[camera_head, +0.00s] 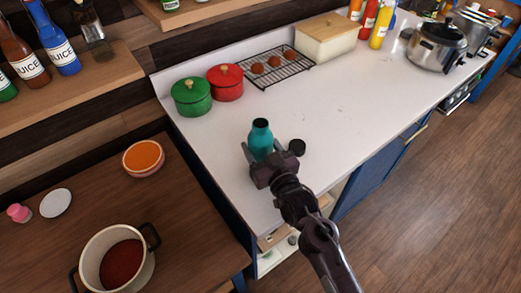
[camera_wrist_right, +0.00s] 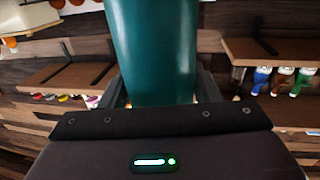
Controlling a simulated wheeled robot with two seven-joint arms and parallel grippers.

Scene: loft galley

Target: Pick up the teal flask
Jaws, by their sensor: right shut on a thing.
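The teal flask (camera_head: 261,138) is upright in my right gripper (camera_head: 268,158), over the near left part of the white counter (camera_head: 350,120). Its dark open top shows in the head view. In the right wrist view the flask (camera_wrist_right: 153,50) fills the middle, between the two fingers, and the gripper is shut on it. The flask's lower part is hidden behind the gripper in the head view, so I cannot tell whether its base touches the counter. My left gripper is not in view.
A green pot (camera_head: 191,97) and a red pot (camera_head: 226,83) stand behind the flask. A wire rack (camera_head: 293,70) and a bread box (camera_head: 326,38) are further back. A wooden table at left holds a cream pot (camera_head: 91,251) and an orange bowl (camera_head: 143,172). The counter's middle is clear.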

